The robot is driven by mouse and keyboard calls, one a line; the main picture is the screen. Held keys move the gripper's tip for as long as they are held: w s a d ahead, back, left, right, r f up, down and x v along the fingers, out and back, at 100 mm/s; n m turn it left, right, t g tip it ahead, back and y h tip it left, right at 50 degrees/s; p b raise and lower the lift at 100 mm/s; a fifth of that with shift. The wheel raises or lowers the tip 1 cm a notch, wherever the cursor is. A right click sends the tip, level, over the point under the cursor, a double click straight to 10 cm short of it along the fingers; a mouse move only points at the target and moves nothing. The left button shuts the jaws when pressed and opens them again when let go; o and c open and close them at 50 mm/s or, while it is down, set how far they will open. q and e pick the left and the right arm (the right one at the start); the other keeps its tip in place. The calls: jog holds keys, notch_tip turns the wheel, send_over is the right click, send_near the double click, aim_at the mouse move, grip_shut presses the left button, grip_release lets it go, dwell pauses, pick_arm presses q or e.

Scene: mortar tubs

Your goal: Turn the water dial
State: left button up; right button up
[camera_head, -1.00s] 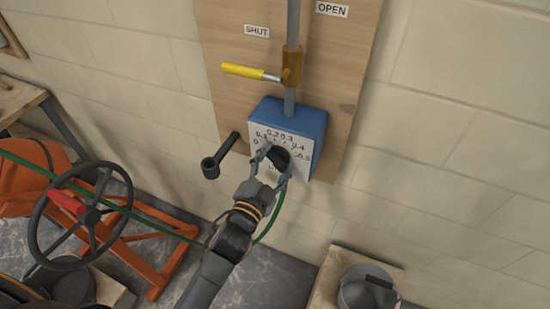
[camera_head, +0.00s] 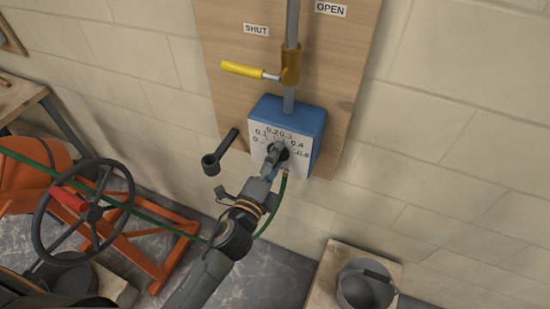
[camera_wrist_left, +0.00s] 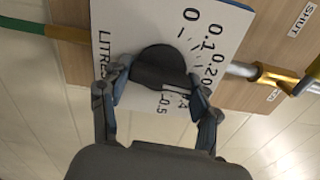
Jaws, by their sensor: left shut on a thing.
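The water dial is a dark round knob (camera_wrist_left: 158,66) on the white face of a blue box (camera_head: 300,117), marked from 0 to 0.5. It also shows in the head view (camera_head: 283,151), partly covered by my gripper. My left gripper (camera_head: 272,158) is shut on the knob, with one finger on each side of it in the left wrist view (camera_wrist_left: 160,76). A pale mark shows on the knob near 0.4 and 0.5, but its exact reading is unclear. My right gripper is not in view.
A yellow-handled valve lever (camera_head: 242,70) points toward the SHUT label (camera_head: 256,30) above the box. A dark crank handle (camera_head: 219,156) projects left of it. A green hose (camera_head: 276,207) hangs below. A handwheel (camera_head: 82,214) and a bucket (camera_head: 364,288) stand lower down.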

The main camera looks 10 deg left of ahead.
pick_arm(q)
jog(key=shift+m, duration=0.9)
jog(key=o, duration=1.2)
jog(key=shift+c, duration=0.2)
jog(key=s+a, duration=0.2)
jog(key=s, duration=0.9)
jog(key=shift+s, duration=0.4)
jog(key=shift+a, duration=0.1)
